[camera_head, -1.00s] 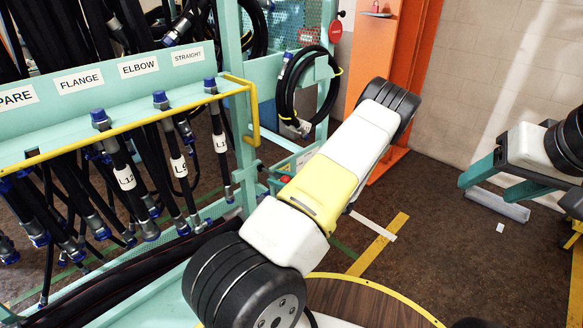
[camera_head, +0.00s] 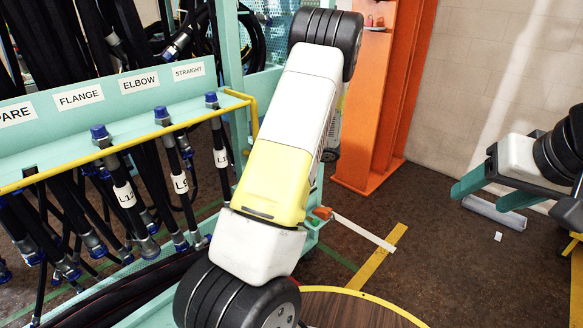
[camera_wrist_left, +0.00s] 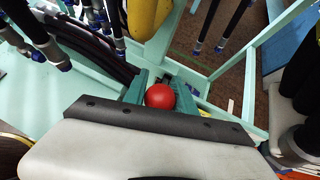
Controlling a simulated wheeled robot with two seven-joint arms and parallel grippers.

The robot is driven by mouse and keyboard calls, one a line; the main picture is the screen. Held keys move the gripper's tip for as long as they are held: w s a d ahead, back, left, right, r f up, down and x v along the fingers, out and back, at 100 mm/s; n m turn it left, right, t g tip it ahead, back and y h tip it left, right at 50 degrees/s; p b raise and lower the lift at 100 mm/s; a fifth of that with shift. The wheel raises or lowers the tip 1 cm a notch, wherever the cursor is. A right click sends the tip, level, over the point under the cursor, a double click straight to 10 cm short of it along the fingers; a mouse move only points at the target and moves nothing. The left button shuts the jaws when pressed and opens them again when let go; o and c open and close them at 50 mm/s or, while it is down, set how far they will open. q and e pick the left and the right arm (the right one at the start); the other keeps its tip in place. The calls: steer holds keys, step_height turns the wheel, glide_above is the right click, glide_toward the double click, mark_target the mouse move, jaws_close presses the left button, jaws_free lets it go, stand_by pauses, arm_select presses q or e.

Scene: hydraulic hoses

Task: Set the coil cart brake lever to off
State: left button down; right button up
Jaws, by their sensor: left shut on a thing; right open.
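The brake lever's round red knob (camera_wrist_left: 160,96) shows in the left wrist view, between the teal fingers of my left gripper (camera_wrist_left: 161,84). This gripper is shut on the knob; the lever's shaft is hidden. In the head view my left arm covers the gripper and knob. The coil cart is the teal frame with a yellow rail (camera_head: 60,176), and its teal floor also shows in the left wrist view (camera_wrist_left: 40,105). My right gripper (camera_head: 478,197) is open and empty at the right, away from the cart. I cannot read any brake marking.
Hoses with blue caps (camera_head: 99,133) hang from the rack below several labels. An orange pillar (camera_head: 375,110) stands behind the cart. A small orange part (camera_head: 322,213) shows beside my left arm.

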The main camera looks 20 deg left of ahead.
arm_select(q)
steer(key=shift+w+a+r, duration=0.3)
steer(key=shift+a+r, duration=0.1)
steer(key=shift+a, duration=0.1)
stand_by(1.4)
steer(key=c, duration=1)
jaws_free()
steer(key=shift+f, duration=0.1)
steer(key=shift+c, duration=0.2)
steer(key=v, duration=0.7)
steer(key=shift+d+r, duration=0.2)
steer(key=shift+d, duration=0.1)
steer(key=shift+s, duration=0.1)
steer(key=shift+c, duration=0.4)
